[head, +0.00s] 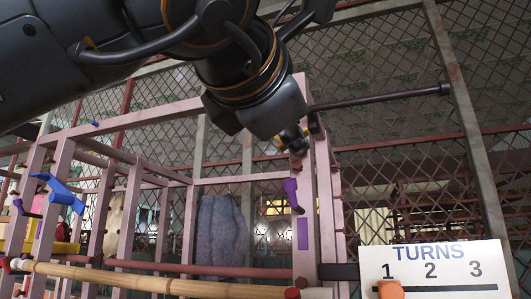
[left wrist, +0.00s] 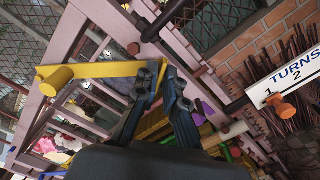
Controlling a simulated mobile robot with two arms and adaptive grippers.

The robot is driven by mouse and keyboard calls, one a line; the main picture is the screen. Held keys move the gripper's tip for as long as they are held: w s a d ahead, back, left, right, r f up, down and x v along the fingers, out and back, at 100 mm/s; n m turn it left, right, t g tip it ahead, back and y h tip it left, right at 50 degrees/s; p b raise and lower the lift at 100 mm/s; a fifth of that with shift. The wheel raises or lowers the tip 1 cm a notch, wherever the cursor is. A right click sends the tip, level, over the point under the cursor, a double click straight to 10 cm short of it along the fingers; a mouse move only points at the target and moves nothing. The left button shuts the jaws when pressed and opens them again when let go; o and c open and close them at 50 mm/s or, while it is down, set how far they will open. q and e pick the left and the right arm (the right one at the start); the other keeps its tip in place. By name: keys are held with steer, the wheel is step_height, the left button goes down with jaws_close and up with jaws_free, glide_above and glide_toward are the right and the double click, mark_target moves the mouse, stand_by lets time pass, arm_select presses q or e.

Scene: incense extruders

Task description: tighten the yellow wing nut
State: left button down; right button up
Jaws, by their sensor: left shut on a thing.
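The yellow wing nut (left wrist: 100,71) shows in the left wrist view as a flat bar with a round knob at its left end. Its right end runs to the fingers of my left gripper (left wrist: 166,84), which is shut on it. In the head view the left gripper (head: 293,144) is high at the top of a pink post, with small bits of yellow beside its fingers; the arm hides most of the nut there. My right gripper is not in view.
A purple handle (head: 292,194) is on the post below, and a blue one (head: 62,193) is at the left. A dark rod (head: 380,98) juts right from the post. A TURNS board (head: 430,268) has an orange peg (head: 390,289) under 1. A bamboo pole (head: 150,282) crosses below.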

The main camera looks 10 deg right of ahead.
arm_select(q)
steer(key=m, duration=0.4)
steer(key=shift+m+p, duration=0.4)
stand_by(0.4)
steer(key=c, duration=1.4)
jaws_free()
steer(key=shift+c, duration=0.2)
steer(key=v, duration=1.2)
